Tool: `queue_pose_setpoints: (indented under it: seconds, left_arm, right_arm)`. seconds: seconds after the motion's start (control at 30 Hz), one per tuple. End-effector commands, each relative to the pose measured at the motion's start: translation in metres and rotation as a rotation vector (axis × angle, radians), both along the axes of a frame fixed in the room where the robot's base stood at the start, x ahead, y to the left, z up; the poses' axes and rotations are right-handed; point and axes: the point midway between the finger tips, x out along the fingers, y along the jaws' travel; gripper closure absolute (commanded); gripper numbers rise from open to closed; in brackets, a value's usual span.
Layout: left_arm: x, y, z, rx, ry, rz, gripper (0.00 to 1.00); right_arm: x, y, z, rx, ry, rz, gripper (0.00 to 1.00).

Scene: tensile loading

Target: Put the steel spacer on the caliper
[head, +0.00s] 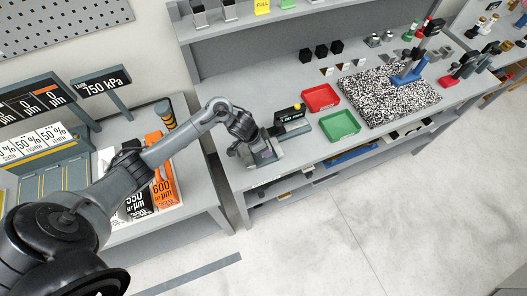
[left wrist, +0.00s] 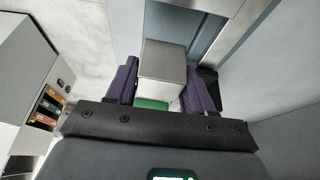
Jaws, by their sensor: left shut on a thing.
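My left gripper (head: 258,153) reaches over the left front corner of the grey bench in the head view. Its purple-padded fingers, which show in the left wrist view (left wrist: 161,88), are shut on the steel spacer (left wrist: 162,62), a plain grey block. A strip of green shows just below the block. A dark grey device with a black readout, which looks like the caliper (head: 291,122), stands on the bench just behind and right of the gripper. Its readout is too small to read surely. The spacer is hard to make out in the head view. My right gripper is not in view.
A red tray (head: 321,97) and a green tray (head: 339,125) lie right of the caliper. A speckled board (head: 390,95) with a blue stand (head: 408,72) is farther right. Several black cubes (head: 321,51) stand behind. Orange and black panels (head: 162,170) stand on the left bench.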

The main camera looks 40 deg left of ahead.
Motion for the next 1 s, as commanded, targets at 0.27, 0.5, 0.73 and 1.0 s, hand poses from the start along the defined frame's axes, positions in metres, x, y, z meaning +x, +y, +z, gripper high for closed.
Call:
queue_pose_setpoints:
  seconds: [0.27,0.5,0.73,1.0]
  left_arm:
    - [0.005,0.004,-0.012,-0.002,-0.001,0.001,1.0]
    - [0.005,0.004,-0.039,-0.002,-0.001,0.0,1.0]
    - [0.005,0.004,-0.042,-0.001,-0.004,-0.001,1.0]
    - [0.005,0.004,-0.046,-0.001,-0.003,-0.001,1.0]
  right_arm:
    - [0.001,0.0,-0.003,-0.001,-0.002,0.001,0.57]
    - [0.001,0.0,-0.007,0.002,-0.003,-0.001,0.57]
    - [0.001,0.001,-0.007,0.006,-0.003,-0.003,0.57]
    - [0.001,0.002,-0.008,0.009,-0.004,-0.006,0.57]
